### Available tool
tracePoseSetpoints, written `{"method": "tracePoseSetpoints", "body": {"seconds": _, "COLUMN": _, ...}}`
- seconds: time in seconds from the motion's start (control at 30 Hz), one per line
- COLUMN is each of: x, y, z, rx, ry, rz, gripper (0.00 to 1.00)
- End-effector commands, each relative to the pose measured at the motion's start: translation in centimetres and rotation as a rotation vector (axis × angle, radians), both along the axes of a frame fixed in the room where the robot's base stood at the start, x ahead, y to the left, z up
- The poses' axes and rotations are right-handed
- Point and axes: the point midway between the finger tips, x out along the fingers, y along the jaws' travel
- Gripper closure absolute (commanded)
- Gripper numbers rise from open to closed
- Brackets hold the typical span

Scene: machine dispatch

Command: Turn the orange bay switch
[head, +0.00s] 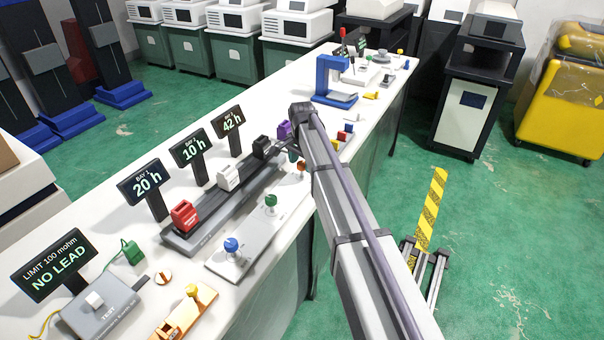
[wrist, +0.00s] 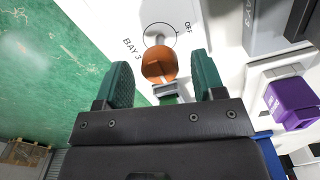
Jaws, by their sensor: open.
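The orange bay switch (wrist: 160,64) is a round knob on a white panel labelled BAY 3, with OFF printed near its upper right. In the wrist view it lies between the green fingers of my gripper (wrist: 158,56), which stand apart on either side with gaps visible. In the head view the orange switch (head: 301,166) shows beside my arm, at the far end of the switch row. My gripper (head: 293,150) is just above it there, small and partly hidden by the arm. Whether the fingers touch the knob cannot be seen.
The blue switch (head: 231,245) and green switch (head: 271,201) stand nearer on the same panel. A rail behind holds red (head: 184,215), white (head: 228,177) and black (head: 262,148) blocks. A purple block (wrist: 291,101) is right of my gripper. A blue stand (head: 333,80) is farther along the bench.

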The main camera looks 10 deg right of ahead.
Motion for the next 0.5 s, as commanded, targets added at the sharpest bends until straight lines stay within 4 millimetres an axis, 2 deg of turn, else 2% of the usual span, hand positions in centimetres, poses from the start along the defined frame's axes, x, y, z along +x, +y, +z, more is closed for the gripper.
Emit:
{"method": "tracePoseSetpoints", "body": {"seconds": 0.23, "x": -0.01, "y": 0.00, "z": -0.04, "rx": 0.000, "ry": 0.000, "rz": 0.000, "gripper": 0.37}}
{"method": "tracePoseSetpoints", "body": {"seconds": 0.5, "x": -0.01, "y": 0.00, "z": -0.04, "rx": 0.000, "ry": 0.000, "rz": 0.000, "gripper": 0.63}}
